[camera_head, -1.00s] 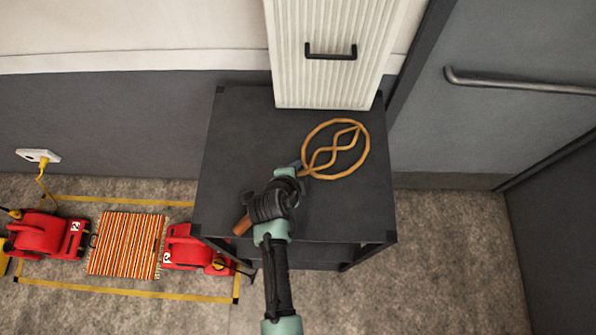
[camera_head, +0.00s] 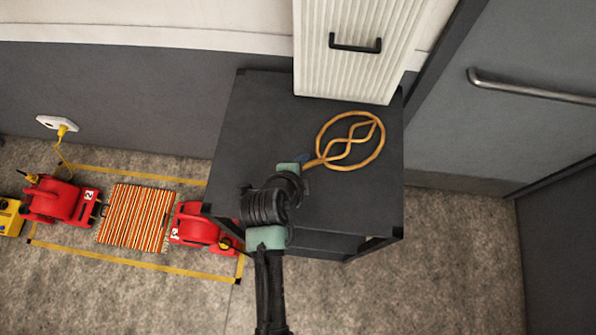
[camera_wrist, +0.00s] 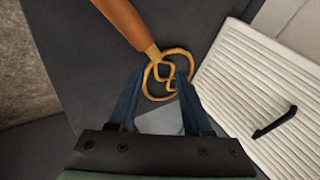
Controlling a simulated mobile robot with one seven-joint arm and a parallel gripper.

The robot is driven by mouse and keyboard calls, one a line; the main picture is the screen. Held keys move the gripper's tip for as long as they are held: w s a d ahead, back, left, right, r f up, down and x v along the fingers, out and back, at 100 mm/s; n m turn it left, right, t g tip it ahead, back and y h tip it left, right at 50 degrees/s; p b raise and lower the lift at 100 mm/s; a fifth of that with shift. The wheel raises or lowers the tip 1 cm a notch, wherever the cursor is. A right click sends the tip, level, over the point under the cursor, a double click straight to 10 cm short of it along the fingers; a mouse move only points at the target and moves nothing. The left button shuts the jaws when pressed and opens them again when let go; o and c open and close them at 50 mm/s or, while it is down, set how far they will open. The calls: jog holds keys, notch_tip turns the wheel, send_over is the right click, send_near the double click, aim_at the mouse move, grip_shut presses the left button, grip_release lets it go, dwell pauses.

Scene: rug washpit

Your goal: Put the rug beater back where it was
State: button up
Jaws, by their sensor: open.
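The rug beater (camera_head: 350,141) lies on the dark table (camera_head: 250,125), its tan looped head toward the right in the head view. My arm hides its handle there. In the wrist view its orange-brown handle (camera_wrist: 124,22) runs to the upper left, and its looped head (camera_wrist: 168,70) shows beyond and between my fingertips. My gripper (camera_head: 303,164) is over the table at the near end of the loop. In the wrist view my gripper (camera_wrist: 160,78) has its two blue fingers apart, with nothing clearly held. I cannot tell whether a finger touches the beater.
A white ribbed cabinet (camera_head: 350,75) with a black handle stands on the table's back edge. Red machines (camera_head: 200,224) and a striped rug (camera_head: 137,217) sit on the floor at left inside yellow tape. A metal rail (camera_head: 530,88) is on the right wall. Floor at right is clear.

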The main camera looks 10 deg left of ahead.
jog(key=v, duration=0.5)
jog(key=w+r+n+t, duration=0.3)
jog(key=w+r, duration=0.2)
jog(key=r, duration=0.7)
jog(key=w+d+r+n+t+y, duration=0.15)
jog(key=w+r+t, duration=0.25)
jog(key=r, duration=0.7)
jog(key=w+r+n+t, duration=0.3)
jog(key=w+r+n, duration=0.15)
jog(key=r, duration=0.75)
jog(key=s+d+r+n+t, duration=0.1)
jog(key=s+r+n+t, duration=0.3)
jog(key=r, duration=1.1)
jog(key=s+d+r+n+t, duration=0.1)
jog(key=s+r+n+t, duration=0.2)
jog(key=r, duration=1.2)
jog(key=s+t, duration=0.2)
jog(key=s, duration=0.3)
jog(key=shift+s+n+t, duration=0.2)
jog(key=shift+n+t, duration=0.2)
jog(key=shift+d+y, duration=0.1)
jog(key=shift+y, duration=0.15)
notch_tip(320, 180, down, 8)
jog(key=b, duration=0.8)
jog(key=shift+r, duration=0.2)
